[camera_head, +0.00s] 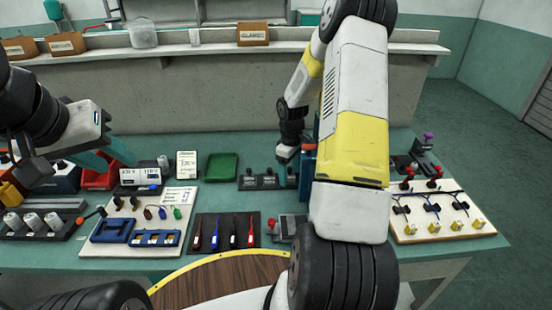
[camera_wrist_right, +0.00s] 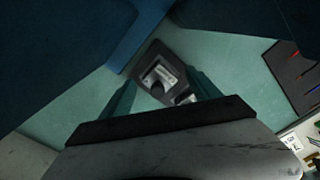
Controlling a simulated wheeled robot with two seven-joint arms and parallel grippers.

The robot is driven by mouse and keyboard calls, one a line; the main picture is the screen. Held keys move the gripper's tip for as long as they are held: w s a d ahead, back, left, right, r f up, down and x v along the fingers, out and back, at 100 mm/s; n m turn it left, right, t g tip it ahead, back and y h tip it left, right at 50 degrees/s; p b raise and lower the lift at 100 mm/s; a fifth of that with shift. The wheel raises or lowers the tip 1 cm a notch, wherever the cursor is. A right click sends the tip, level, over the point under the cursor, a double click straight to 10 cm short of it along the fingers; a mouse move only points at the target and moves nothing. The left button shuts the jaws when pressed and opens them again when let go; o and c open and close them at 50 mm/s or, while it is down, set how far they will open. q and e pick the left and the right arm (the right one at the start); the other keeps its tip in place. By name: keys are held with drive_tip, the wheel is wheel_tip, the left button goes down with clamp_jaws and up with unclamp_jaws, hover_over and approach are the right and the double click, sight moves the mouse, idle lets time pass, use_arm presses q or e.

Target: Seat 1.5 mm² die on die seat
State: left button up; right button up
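A low black rack (camera_head: 262,184) with small dark dies and white labels lies at the middle of the bench; I cannot read which die is 1.5 mm². My right gripper (camera_head: 287,152) hangs behind its right end. In the right wrist view a dark block with a round knob and pale label (camera_wrist_right: 160,76) shows between the teal fingers (camera_wrist_right: 163,90), which are apart. A blue press-like device (camera_head: 308,160) with an orange top stands beside it, mostly behind my right arm; the die seat is not discernible. My left gripper (camera_head: 112,155) is at the left, fingers apart, holding nothing visible.
A green tray (camera_head: 222,167) lies left of the rack. A black mat (camera_head: 226,232) with several pen-like tools is in front. A white board (camera_head: 140,224) with blue fixtures is at left, and a terminal board (camera_head: 440,217) at right. Blue surfaces (camera_wrist_right: 50,50) crowd the right wrist view.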

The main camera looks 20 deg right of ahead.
drive_tip(key=s+a+r+m+t, duration=0.1)
drive_tip(key=s+a+r, duration=0.15)
drive_tip(key=r, duration=0.75)
drive_tip(key=s+a+r+m+t, duration=0.1)
drive_tip(key=s+a+r, duration=0.15)
drive_tip(key=r, duration=0.85)
drive_tip(key=s+a+r+m+t, duration=0.1)
drive_tip(key=s+a+r, duration=0.1)
drive_tip(key=s, duration=0.4)
drive_tip(key=s+a+r+m+t+y, duration=0.1)
drive_tip(key=s+a+r+m, duration=0.1)
drive_tip(key=s+r, duration=0.3)
drive_tip(key=s+a+r+m+t+y, duration=0.1)
drive_tip(key=s+a+r, duration=0.3)
drive_tip(key=s, duration=0.4)
drive_tip(key=shift+r+m+t, duration=0.25)
drive_tip(key=shift+m+t, duration=0.35)
drive_tip(key=shift+m, duration=0.1)
